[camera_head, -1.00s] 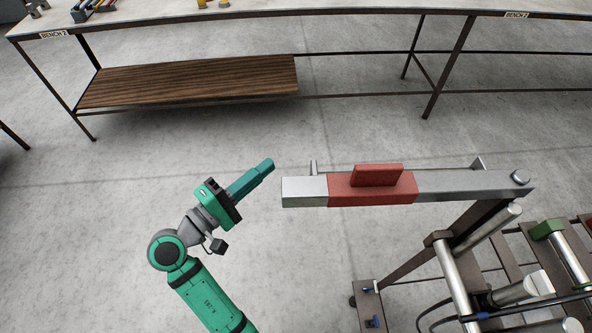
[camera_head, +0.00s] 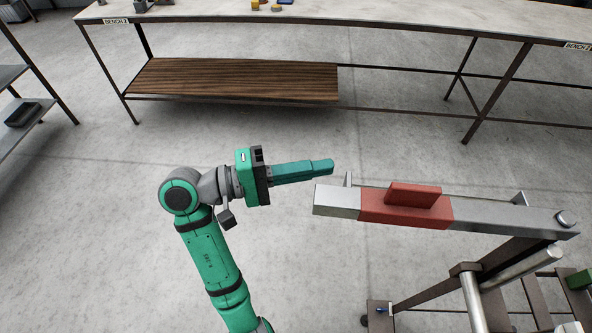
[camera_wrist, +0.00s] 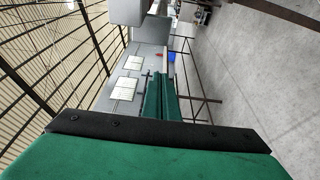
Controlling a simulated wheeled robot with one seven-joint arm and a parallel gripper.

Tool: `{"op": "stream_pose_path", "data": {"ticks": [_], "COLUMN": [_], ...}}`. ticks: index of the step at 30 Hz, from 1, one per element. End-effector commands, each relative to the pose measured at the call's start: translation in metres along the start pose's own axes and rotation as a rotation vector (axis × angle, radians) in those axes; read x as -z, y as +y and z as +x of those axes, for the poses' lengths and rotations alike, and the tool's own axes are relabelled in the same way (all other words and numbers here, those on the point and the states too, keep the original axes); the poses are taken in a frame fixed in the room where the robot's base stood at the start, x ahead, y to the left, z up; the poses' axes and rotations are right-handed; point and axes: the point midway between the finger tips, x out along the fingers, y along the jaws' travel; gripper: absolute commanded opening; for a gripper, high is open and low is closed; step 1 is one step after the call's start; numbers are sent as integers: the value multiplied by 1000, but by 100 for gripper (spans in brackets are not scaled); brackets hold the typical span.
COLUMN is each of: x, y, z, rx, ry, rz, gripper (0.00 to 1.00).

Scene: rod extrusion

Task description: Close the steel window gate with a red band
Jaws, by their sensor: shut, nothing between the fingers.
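The steel gate (camera_head: 336,200) is a grey bar with a red band (camera_head: 378,207) around its middle and a red upright tab (camera_head: 414,195) on top. A round pivot (camera_head: 566,217) sits at its right end, and the bar reaches out left over open floor. My gripper (camera_head: 331,166) is shut and empty, pointing right. In the head view its tips are just above and beside the bar's free left end; whether they touch cannot be told. In the wrist view the shut fingers (camera_wrist: 162,98) point away, and the red band is not clearly visible.
A roller frame with a silver roller (camera_head: 474,300) and dark posts stands below the pivot at right. A bench (camera_head: 330,20) with a wooden lower shelf (camera_head: 235,80) is at the back, and shelving (camera_head: 40,105) at far left. Bare floor lies between.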

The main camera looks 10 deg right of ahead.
Motion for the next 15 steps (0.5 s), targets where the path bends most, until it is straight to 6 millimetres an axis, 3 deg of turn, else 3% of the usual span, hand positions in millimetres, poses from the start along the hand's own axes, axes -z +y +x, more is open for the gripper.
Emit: {"op": "stream_pose_path", "data": {"ticks": [5, 9, 15], "x": [-2, -22, -36], "y": [0, 0, 0], "z": [33, 22, 17], "rx": [0, 0, 0], "ry": [-4, 1, -1], "rz": [0, 2, 0], "gripper": [0, 0, 0]}}
